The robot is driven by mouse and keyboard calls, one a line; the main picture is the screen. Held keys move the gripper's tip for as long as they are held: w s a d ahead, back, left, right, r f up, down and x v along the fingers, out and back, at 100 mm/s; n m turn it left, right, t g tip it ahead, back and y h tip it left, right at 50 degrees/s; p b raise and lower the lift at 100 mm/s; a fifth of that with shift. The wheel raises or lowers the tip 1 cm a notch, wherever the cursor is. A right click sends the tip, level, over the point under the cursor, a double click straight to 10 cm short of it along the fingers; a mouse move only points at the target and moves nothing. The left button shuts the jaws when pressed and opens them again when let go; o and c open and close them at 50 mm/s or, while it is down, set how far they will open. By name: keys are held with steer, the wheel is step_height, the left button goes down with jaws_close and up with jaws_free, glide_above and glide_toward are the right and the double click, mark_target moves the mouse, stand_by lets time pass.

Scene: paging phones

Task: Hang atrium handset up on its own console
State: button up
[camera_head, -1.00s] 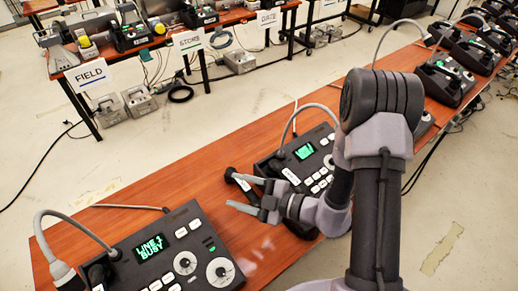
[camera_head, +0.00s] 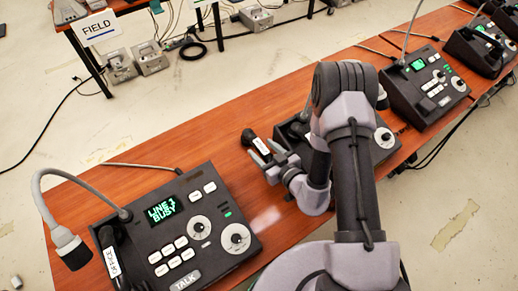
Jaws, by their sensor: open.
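A dark handset (camera_head: 249,137) with a white label lies on the wooden table beside the middle console. Its label is too small to read, so I cannot tell whether it is the atrium handset. My gripper (camera_head: 264,153) is open, its fingertips at the labelled part of this handset; I cannot tell whether they touch it. The middle console (camera_head: 385,140) is mostly hidden behind my arm. The left console (camera_head: 190,225) shows "LINE 1 BUSY" in green. A labelled dark handset (camera_head: 112,255) is at its left side, partly cut by the frame edge.
A grey gooseneck microphone (camera_head: 72,250) curves over the left console's left side. More consoles stand to the right, one with a green screen (camera_head: 418,65). A second table with a "FIELD" sign (camera_head: 100,23) stands behind. Table between left console and gripper is mostly bare.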

steer(key=shift+w+a+f, duration=0.2)
steer(key=shift+w+f, duration=0.05)
steer(key=shift+w, duration=0.25)
steer(key=shift+w+a+f, duration=0.15)
steer(key=shift+w+f, duration=0.05)
steer(key=shift+w, duration=0.25)
steer(key=shift+s+r, duration=0.2)
steer(key=shift+s, duration=0.05)
steer(key=shift+c, duration=0.2)
jaws_close()
